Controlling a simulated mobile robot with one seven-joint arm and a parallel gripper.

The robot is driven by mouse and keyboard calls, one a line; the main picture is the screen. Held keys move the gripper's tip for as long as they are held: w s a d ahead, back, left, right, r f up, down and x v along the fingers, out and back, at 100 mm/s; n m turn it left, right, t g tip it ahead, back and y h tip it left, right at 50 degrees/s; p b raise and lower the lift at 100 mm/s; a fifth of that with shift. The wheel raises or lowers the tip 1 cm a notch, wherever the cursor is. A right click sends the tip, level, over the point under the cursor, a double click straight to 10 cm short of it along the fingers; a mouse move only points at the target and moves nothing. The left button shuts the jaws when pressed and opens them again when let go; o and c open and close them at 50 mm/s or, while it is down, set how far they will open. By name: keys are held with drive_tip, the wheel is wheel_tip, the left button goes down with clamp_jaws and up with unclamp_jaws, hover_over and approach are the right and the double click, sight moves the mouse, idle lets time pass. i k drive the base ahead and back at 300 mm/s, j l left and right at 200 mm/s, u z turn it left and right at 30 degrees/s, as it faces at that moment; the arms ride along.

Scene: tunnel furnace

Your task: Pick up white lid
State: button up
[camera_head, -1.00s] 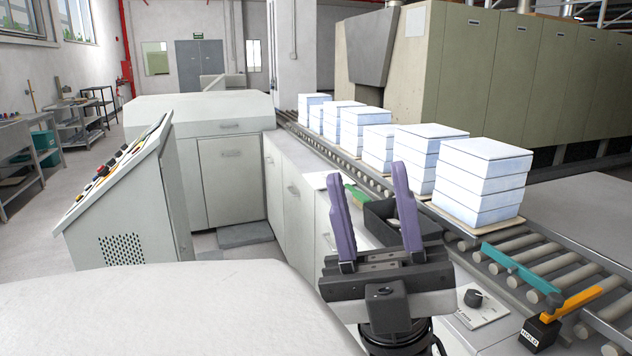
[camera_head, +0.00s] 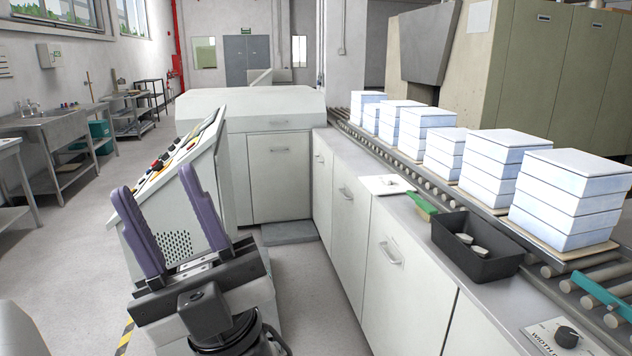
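Several stacks of pale blue-white boxes stand in a row on the roller conveyor. The nearest stack has a flat white lid (camera_head: 584,167) on top. The stack behind it also has a white lid (camera_head: 509,138), and the farther stacks have similar white tops. A flat white piece (camera_head: 387,185) lies on the counter; I cannot tell whether it is a lid. My gripper (camera_head: 156,202) is at the lower left, its two purple fingers pointing up and spread apart with nothing between them. It is well apart from the stacks and in front of the control panel.
A grey counter (camera_head: 432,290) with cabinet doors runs between my gripper and the conveyor (camera_head: 429,178). On it are a black tray (camera_head: 476,262) with small pieces and a green brush (camera_head: 421,204). A sloped control panel (camera_head: 172,172) stands behind my gripper. Floor is clear at left.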

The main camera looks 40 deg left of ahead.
sight(390, 184)
drive_tip(key=u, duration=0.35)
drive_tip(key=i+l+u, duration=0.1)
drive_tip(key=u, duration=0.25)
drive_tip(key=l+u, duration=0.15)
drive_tip(key=u, duration=0.25)
drive_tip(key=i+l, duration=0.1)
drive_tip(key=l, duration=0.65)
drive_tip(key=i+l, duration=0.15)
drive_tip(key=l, duration=0.25)
